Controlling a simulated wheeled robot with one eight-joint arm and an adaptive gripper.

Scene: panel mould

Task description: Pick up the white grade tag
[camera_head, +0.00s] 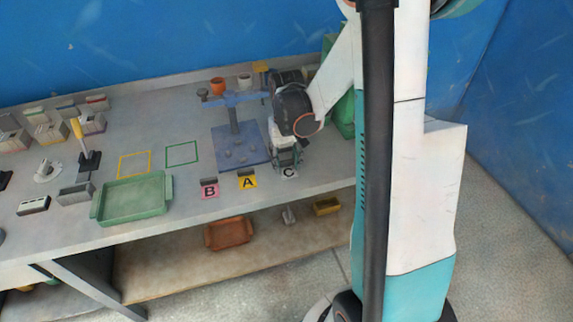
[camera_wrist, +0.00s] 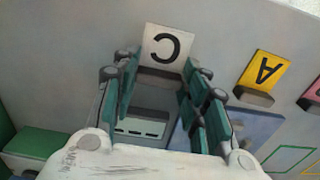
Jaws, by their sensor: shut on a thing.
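The white grade tag, marked C, stands near the front edge of the bench in the head view (camera_head: 289,173). It also shows upside down in the wrist view (camera_wrist: 167,45), with a grey block at its foot. My gripper (camera_head: 286,158) points down at it. In the wrist view my gripper (camera_wrist: 160,74) has its green-padded fingers on both sides of the grey block and is shut on the tag. The lettered plate sticks out beyond the fingertips. I cannot tell whether the tag's foot still touches the bench.
The yellow A tag (camera_head: 247,180) and pink B tag (camera_head: 209,188) stand to the left in the head view. A blue press (camera_head: 226,160) stands behind them. A green tray (camera_head: 133,199) lies further left. An orange tray (camera_head: 228,233) is on the lower shelf.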

